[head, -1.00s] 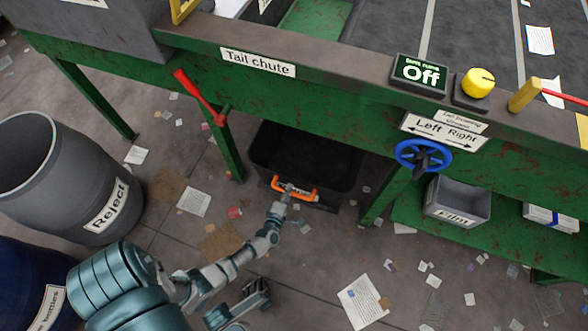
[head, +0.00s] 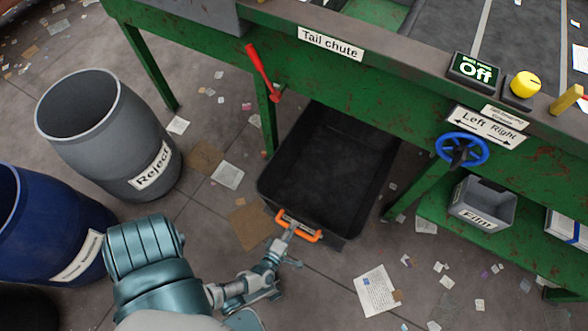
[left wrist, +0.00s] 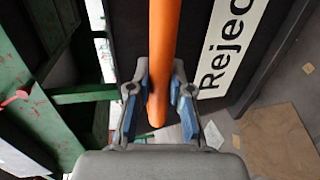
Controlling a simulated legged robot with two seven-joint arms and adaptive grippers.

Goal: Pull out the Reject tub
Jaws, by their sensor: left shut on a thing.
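The Reject tub is a black, open, empty-looking tub (head: 327,170) on the floor, partly out from under the green bench. Its label (left wrist: 232,40) reads "Rejec" in the left wrist view, with the end cut off. An orange handle (head: 299,227) is on its near end. My left gripper (head: 291,229) is shut on this handle; in the left wrist view its blue-padded fingers (left wrist: 160,95) stand on either side of the orange bar (left wrist: 165,50). The tub's far end is under the bench. My right gripper is not identifiable in view.
A grey barrel labelled Reject (head: 107,137) and a blue barrel (head: 48,228) stand at the left. A green bench leg (head: 266,118) is close to the tub's left side, another (head: 420,183) to its right. Papers litter the floor; the near floor is mostly open.

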